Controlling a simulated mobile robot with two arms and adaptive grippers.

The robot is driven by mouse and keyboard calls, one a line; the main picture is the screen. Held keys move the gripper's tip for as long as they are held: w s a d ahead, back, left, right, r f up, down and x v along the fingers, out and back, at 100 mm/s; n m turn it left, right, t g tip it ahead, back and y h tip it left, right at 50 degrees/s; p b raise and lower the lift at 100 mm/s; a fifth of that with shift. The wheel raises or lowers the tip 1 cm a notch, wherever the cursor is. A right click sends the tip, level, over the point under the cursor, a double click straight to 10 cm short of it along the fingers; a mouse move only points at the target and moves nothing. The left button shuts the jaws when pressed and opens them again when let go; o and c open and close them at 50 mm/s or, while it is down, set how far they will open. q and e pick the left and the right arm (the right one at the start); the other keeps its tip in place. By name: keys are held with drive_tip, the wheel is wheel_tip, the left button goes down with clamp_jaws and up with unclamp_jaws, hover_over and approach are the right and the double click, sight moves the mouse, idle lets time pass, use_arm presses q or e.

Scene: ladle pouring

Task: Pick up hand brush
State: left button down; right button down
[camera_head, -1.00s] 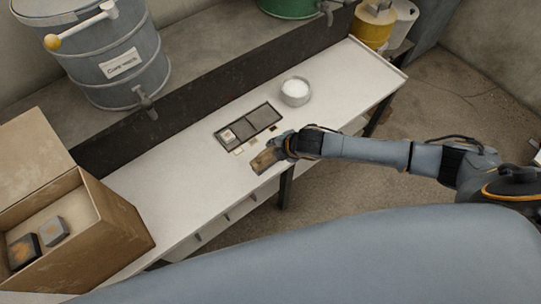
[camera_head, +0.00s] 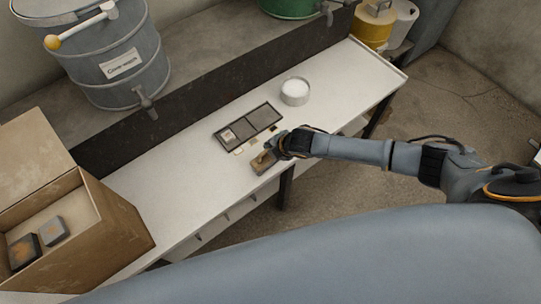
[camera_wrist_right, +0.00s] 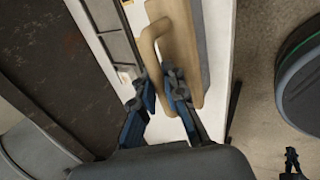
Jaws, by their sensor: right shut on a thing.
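The hand brush (camera_head: 262,166) is a small brown wooden piece near the front edge of the white table (camera_head: 190,190) in the head view. In the right wrist view the hand brush (camera_wrist_right: 184,45) shows a pale wooden body and a looped handle. My right gripper (camera_head: 273,152) is at the brush, its arm reaching in from the right. In the wrist view the right gripper (camera_wrist_right: 159,88) is shut on the brush's handle, with a blue-padded finger on each side. I cannot tell whether the brush is clear of the table. My left gripper is not in view.
A dark compartment tray (camera_head: 265,117) lies just behind the brush, with small pale pieces beside it. A bowl of white material (camera_head: 295,92) stands farther right. A cardboard box (camera_head: 125,215) is at the left; a metal drum (camera_head: 110,50) stands on the back ledge.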

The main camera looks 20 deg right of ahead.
drive_tip(key=shift+r, duration=0.2)
drive_tip(key=shift+w+r, duration=0.1)
drive_tip(key=shift+r, duration=0.15)
wheel_tip(320, 180, up, 2)
drive_tip(key=shift+r+b, duration=0.25)
drive_tip(key=shift+b, duration=0.05)
drive_tip(key=s+a+r, duration=0.1)
drive_tip(key=s+r, duration=0.8)
drive_tip(key=s, duration=0.5)
drive_tip(key=shift+a+r, duration=0.2)
drive_tip(key=shift+r, duration=0.15)
